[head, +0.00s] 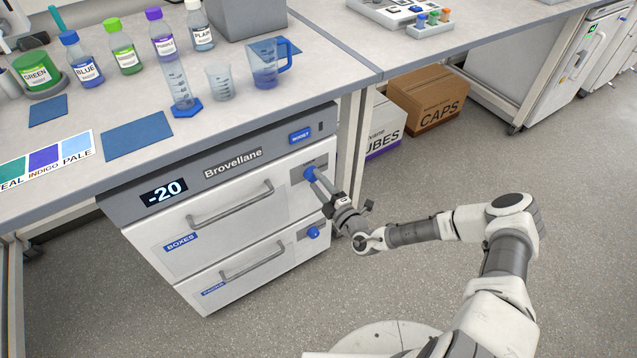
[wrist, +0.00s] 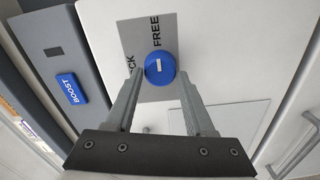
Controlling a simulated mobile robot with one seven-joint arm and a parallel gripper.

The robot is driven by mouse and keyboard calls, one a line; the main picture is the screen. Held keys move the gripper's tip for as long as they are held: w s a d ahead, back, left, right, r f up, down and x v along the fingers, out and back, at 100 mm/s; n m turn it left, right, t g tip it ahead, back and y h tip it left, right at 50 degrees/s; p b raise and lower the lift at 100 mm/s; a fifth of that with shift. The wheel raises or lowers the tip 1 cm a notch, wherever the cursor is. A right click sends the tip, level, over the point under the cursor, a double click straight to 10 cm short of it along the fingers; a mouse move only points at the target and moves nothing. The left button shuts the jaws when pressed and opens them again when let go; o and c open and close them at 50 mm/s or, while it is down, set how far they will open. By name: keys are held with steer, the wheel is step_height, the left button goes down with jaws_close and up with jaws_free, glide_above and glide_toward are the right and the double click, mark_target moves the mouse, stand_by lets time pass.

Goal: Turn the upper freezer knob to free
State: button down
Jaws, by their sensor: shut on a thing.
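The upper freezer knob (head: 309,173) is blue and sits at the right end of the upper drawer front. In the wrist view the knob (wrist: 160,72) shows a short white bar on its face. It is mounted on a grey plate (wrist: 138,38) with FREE above it and a partly hidden word ending in CK at its left. I cannot tell surely which word the bar marks. My gripper (head: 312,175) reaches the knob from the front. In the wrist view its fingers (wrist: 158,80) are shut on the knob, one on each side.
The freezer (head: 233,156) has two drawers with bar handles. The lower knob (head: 313,233) is just below my gripper. A blue BOOST button (head: 300,136) is above. Bottles and beakers stand on the bench (head: 330,60). Cardboard boxes (head: 428,98) are under the bench; the floor in front is clear.

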steer(key=shift+s, duration=0.1)
steer(key=shift+c, duration=1.3)
jaws_free()
steer(key=p+v, duration=0.2)
steer(key=v, duration=1.5)
steer(key=shift+s+d, duration=0.1)
steer(key=shift+d, duration=0.05)
